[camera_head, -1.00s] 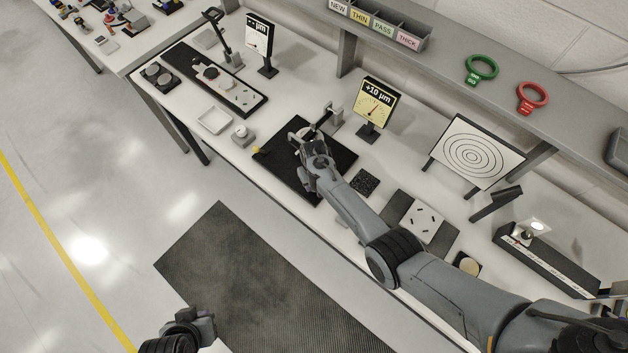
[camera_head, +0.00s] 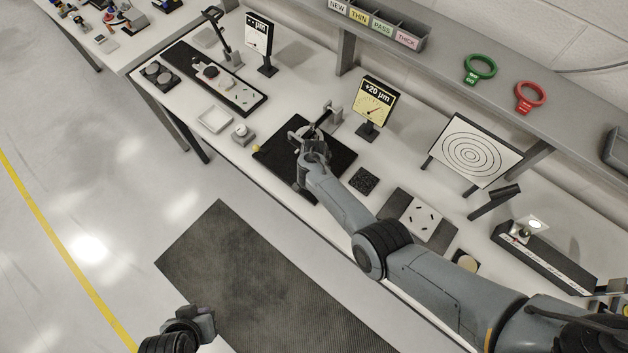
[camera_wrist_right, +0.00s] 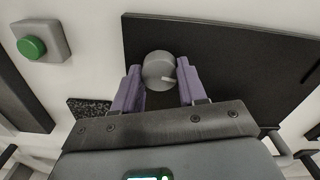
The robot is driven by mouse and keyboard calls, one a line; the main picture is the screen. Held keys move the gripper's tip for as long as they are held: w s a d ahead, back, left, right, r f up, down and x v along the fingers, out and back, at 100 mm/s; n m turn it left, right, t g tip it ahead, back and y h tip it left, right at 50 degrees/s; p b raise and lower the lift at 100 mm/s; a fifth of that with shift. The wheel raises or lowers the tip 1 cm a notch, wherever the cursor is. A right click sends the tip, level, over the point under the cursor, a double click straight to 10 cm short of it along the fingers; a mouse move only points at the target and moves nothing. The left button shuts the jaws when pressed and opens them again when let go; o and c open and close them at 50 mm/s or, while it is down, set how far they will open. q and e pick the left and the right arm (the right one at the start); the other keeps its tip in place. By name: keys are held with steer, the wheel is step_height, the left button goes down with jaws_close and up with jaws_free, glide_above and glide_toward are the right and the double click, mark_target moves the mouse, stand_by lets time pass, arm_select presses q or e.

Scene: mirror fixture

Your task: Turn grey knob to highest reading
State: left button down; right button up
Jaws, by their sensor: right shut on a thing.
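The grey knob (camera_wrist_right: 157,70) is round with a pale mark near its edge, seen in the right wrist view over the black plate. My right gripper (camera_wrist_right: 158,82) is shut on it, with one purple-padded finger on each side. In the head view my right gripper (camera_head: 306,143) is over the black plate (camera_head: 332,158), and the knob is mostly hidden there. A yellow gauge display (camera_head: 375,102) behind the plate reads +20 µm, with a needle on its dial. My left gripper (camera_head: 200,322) is low at the bottom left, away from the bench; its jaw opening is unclear.
A second display (camera_head: 258,36) stands further left. A target board (camera_head: 472,152) stands to the right, under the shelf.

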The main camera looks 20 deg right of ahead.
steer(key=shift+m, duration=0.6)
steer(key=o, duration=1.1)
steer(key=shift+c, duration=0.2)
steer(key=shift+r, duration=0.55)
step_height(320, 180, up, 10)
steer(key=p, duration=0.3)
steer(key=shift+f, duration=0.15)
